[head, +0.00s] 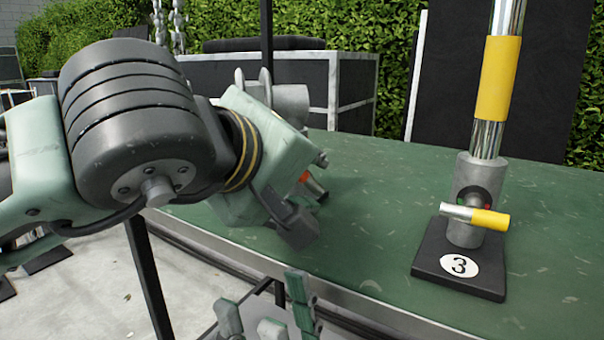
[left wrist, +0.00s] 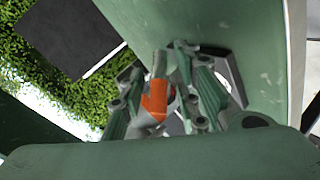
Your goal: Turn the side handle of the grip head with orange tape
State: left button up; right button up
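The handle with orange tape shows as a small orange patch (head: 304,176) beside my left gripper in the head view; my arm hides most of its grip head. In the left wrist view, the orange-taped handle (left wrist: 155,98) lies between the fingers of my left gripper (left wrist: 165,98). The fingers stand on both sides of it, with a narrow dark gap on the right, so they look open around it. In the head view, my left gripper (head: 303,208) is low over the green table. My right gripper (head: 264,318) is empty and open at the bottom edge, below the table edge.
A second grip head (head: 465,235) with a yellow-taped side handle (head: 490,220) and a pole stands on a black base marked 3 (head: 459,265), at the right of the green table (head: 370,215). The table between is clear. Dark cases and a hedge are behind.

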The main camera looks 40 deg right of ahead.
dwell(0.3)
pick_arm(q)
jog(key=v, duration=1.2)
jog(key=shift+o, duration=0.2)
